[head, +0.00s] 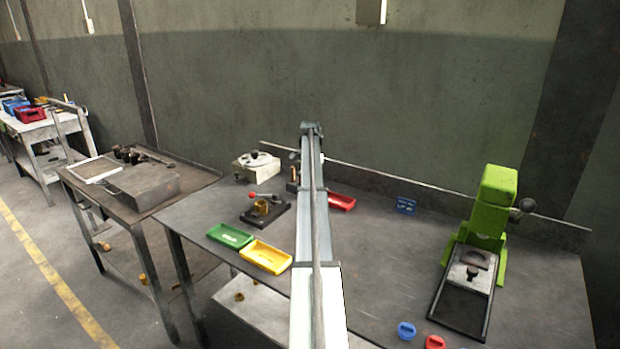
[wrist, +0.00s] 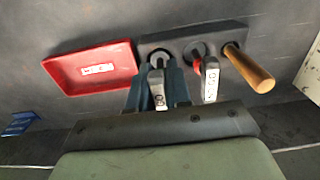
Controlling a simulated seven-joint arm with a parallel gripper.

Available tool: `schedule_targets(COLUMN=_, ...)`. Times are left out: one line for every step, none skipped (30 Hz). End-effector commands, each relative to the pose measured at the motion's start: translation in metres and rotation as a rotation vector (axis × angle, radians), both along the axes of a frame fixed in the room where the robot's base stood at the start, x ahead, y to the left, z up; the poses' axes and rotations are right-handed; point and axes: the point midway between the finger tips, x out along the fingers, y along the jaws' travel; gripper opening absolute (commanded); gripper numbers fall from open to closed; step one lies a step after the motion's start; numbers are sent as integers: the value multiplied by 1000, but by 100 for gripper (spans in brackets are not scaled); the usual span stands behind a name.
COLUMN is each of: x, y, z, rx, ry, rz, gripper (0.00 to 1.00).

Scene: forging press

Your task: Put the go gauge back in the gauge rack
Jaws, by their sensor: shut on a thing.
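In the wrist view, the go gauge (wrist: 158,90) is a grey metal piece with a marked tag. My gripper (wrist: 157,74) is shut on it, with blue-grey fingers on either side. The gauge is over the left end of the dark gauge rack (wrist: 222,36); I cannot tell whether it is seated or just above. A second gauge with a red part (wrist: 196,68) and a marked grey tag stands in the middle of the rack. A wooden handle (wrist: 250,70) sticks up at its right end. In the head view my arm hides the gripper and the go gauge.
A red tray (head: 341,201) lies close to the rack; it also shows in the wrist view (wrist: 92,68). Green (head: 230,236) and yellow (head: 266,257) trays, a clamp fixture (head: 265,208) and a green press (head: 490,205) stand on the bench. The bench between tray and press is mostly clear.

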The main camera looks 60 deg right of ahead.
Motion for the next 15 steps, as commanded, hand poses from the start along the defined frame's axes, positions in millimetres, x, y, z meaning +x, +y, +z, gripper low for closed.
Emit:
schedule_targets(x=0, y=0, z=-1, rx=0, ry=0, rz=0, gripper=0)
schedule_targets(x=0, y=0, z=-1, rx=0, ry=0, rz=0, gripper=0)
schedule_targets(x=0, y=0, z=-2, rx=0, ry=0, rz=0, gripper=0)
schedule_targets(x=0, y=0, z=-2, rx=0, ry=0, rz=0, gripper=0)
schedule_targets(x=0, y=0, z=-3, rx=0, ry=0, rz=0, gripper=0)
schedule_targets(x=0, y=0, z=-3, rx=0, ry=0, rz=0, gripper=0)
schedule_targets(x=0, y=0, z=-4, rx=0, ry=0, rz=0, gripper=0)
schedule_targets(x=0, y=0, z=-4, rx=0, ry=0, rz=0, gripper=0)
schedule_targets(x=0, y=0, z=-5, rx=0, ry=0, rz=0, gripper=0)
schedule_targets(x=0, y=0, z=-5, rx=0, ry=0, rz=0, gripper=0)
schedule_targets(x=0, y=0, z=-5, rx=0, ry=0, rz=0, gripper=0)
schedule_targets(x=0, y=0, z=-6, rx=0, ry=0, rz=0, gripper=0)
schedule_targets(x=0, y=0, z=-6, rx=0, ry=0, rz=0, gripper=0)
schedule_targets(x=0, y=0, z=-6, rx=0, ry=0, rz=0, gripper=0)
schedule_targets(x=0, y=0, z=-7, rx=0, ry=0, rz=0, gripper=0)
